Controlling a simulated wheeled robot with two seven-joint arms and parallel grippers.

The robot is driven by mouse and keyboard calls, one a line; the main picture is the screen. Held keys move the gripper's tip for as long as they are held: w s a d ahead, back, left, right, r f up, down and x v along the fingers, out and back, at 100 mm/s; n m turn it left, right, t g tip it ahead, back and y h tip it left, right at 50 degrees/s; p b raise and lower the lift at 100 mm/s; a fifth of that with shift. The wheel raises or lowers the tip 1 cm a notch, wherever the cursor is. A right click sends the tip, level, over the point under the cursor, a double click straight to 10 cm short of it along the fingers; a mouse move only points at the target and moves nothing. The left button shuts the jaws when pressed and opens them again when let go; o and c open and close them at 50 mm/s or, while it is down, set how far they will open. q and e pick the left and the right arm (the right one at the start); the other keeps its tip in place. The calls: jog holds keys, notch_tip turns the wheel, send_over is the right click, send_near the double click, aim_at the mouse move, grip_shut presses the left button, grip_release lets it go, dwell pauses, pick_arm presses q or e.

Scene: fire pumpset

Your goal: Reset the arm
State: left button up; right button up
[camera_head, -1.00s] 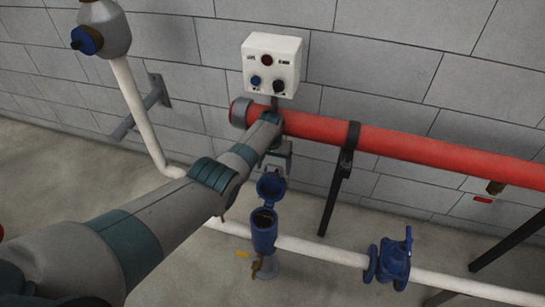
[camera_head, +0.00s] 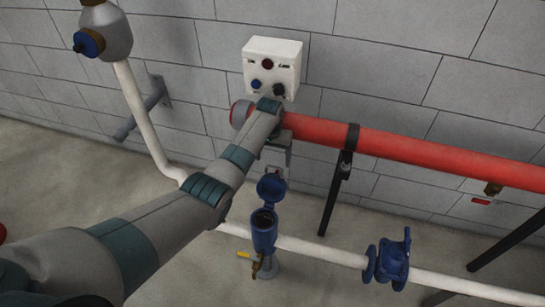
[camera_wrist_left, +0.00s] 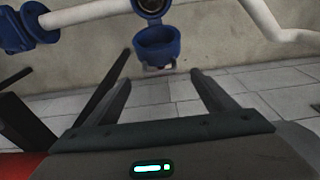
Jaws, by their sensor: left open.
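My left arm reaches in from the left of the head view, its wrist end in front of the red pipe and just below the white control box (camera_head: 272,66). My left gripper (camera_head: 276,172) hangs below the wrist, small and partly hidden. In the left wrist view my left gripper (camera_wrist_left: 160,66) is open and empty, its two dark fingers spread apart. The blue meter with its raised lid (camera_head: 264,232) stands below the gripper; in the wrist view it (camera_wrist_left: 157,45) shows beyond the fingers. My right gripper is not in view.
The red pipe (camera_head: 420,155) runs along the block wall on dark supports. A white pipe (camera_head: 320,250) with a blue valve (camera_head: 393,258) runs low on the right. A grey vessel with a blue cap (camera_head: 90,42) is at upper left.

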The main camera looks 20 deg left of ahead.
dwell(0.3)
pick_arm(q)
jog(key=s+a+f+m+t, duration=0.1)
jog(key=s+f, duration=0.3)
jog(key=s, duration=0.8)
jog(key=s+f, duration=0.5)
jog(key=s, duration=0.7)
jog(key=s+a+r, duration=0.1)
jog(key=s+r, duration=0.2)
jog(key=s, duration=0.5)
jog(key=s+a+r+t, duration=0.1)
jog(key=s+r, duration=0.3)
jog(key=s, duration=0.5)
jog(key=s+a+r, duration=0.1)
jog(key=s+r, duration=0.2)
jog(key=s, duration=0.5)
notch_tip(320, 180, down, 31)
jog(key=s+g, duration=0.1)
jog(key=s, duration=0.2)
jog(key=s+a+f+m+g+b, duration=0.1)
jog(key=s+a+f, duration=0.2)
jog(key=s+f, duration=1.2)
jog(key=shift+s+f+g, duration=0.3)
jog(key=shift+s+f, duration=0.05)
jog(key=shift+s, duration=0.45)
